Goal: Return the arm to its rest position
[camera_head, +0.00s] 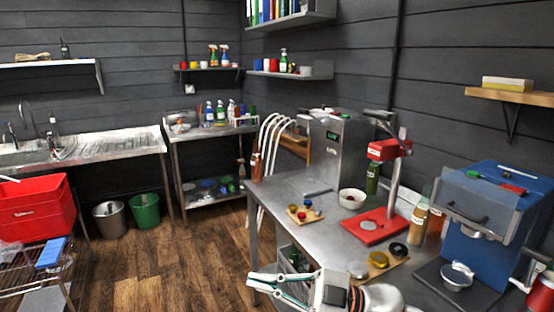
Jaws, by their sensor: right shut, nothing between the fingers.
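My right gripper (253,291) shows at the bottom middle of the head view, in front of the steel table (323,232), with its fingers pointing left. It is shut and holds nothing. The white and grey right wrist (380,298) comes in from the bottom edge. The gripper is near the table's front left leg; whether it touches the table I cannot tell. My left gripper is not in view.
The table bears a red press (374,225), a white bowl (352,199), a wooden board with small caps (304,214), bottles, and a blue machine (493,225). A red crate (36,207) stands on a rack at left. The wooden floor (165,265) between is clear.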

